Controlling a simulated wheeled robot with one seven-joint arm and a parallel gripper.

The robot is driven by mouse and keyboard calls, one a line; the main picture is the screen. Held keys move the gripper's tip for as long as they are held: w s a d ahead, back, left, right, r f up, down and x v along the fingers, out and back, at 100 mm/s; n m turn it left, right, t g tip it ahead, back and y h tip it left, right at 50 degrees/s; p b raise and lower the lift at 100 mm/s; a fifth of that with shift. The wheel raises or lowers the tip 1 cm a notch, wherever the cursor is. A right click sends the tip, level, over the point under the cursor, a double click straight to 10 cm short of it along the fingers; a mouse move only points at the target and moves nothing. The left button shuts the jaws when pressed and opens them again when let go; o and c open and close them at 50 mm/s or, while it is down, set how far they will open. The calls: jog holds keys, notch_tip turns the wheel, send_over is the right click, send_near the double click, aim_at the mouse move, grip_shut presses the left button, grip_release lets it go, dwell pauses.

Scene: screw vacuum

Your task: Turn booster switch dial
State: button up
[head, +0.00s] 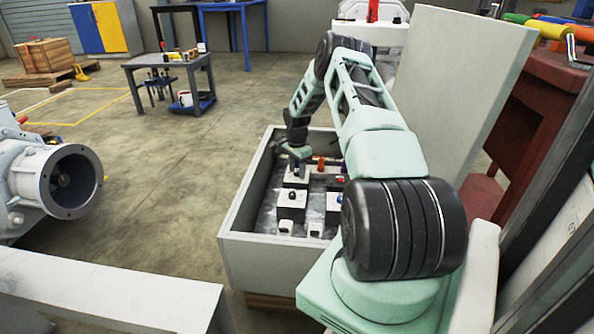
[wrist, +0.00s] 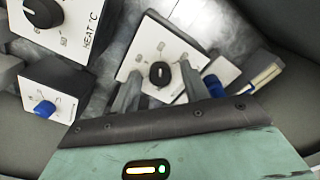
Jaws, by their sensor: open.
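A small black dial (wrist: 159,73) sits on a white-faced switch box (wrist: 140,62) in the middle of the wrist view. Its label is too small to read, so I cannot tell whether it is the booster switch. My gripper (wrist: 160,76) is open, with one finger on each side of this dial. I cannot tell whether the fingers touch it. In the head view my gripper (head: 297,168) reaches down into an open grey crate (head: 262,244), above the white-topped boxes.
A larger box marked HEAT °C has a black dial (wrist: 42,12) at upper left. A box with a blue dial (wrist: 44,108) is at left. A blue knob (wrist: 214,85) is close to my right finger. A white-topped box (head: 291,201) stands inside the crate's walls.

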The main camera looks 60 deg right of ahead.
jog(key=shift+c, duration=0.3)
jog(key=c, duration=0.9)
jog(key=shift+r, duration=0.1)
jog(key=shift+r+n+p, duration=0.15)
jog(key=shift+n+p, duration=0.85)
jog(key=shift+p, duration=0.1)
jog(key=n+p, duration=0.2)
jog(key=shift+n, duration=0.3)
jog(key=n+p, duration=0.1)
jog(key=n, duration=0.2)
jog(key=shift+n, duration=0.3)
jog(key=shift+n+p, duration=0.7)
jog(key=shift+n, duration=1.1)
